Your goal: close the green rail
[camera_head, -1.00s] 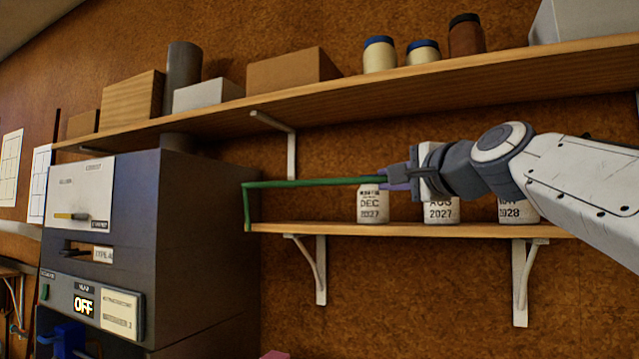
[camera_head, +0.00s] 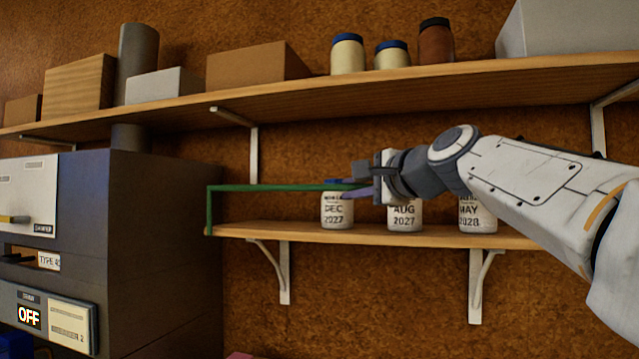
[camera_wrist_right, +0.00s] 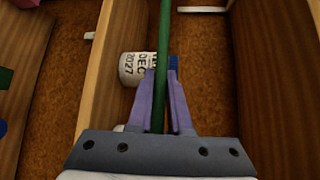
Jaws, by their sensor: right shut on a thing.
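The green rail (camera_head: 270,187) runs level in front of the lower shelf (camera_head: 300,232), with a short upright leg at its left end meeting the shelf's left end. My right gripper (camera_head: 352,189) is shut on the rail near its right end. In the right wrist view the rail (camera_wrist_right: 164,50) passes between the two purple fingers (camera_wrist_right: 161,98). Behind it stand white jars marked DEC 2027 (camera_head: 337,210), AUG 2027 (camera_head: 404,216) and MAY 2028 (camera_head: 478,214). The gripper hides part of the jars' tops. My left gripper is not in view.
An upper shelf (camera_head: 400,88) above carries boxes and several jars. A dark cabinet (camera_head: 160,240) with an OFF display stands to the left, close to the rail's left end. White brackets (camera_head: 285,275) hang under the lower shelf.

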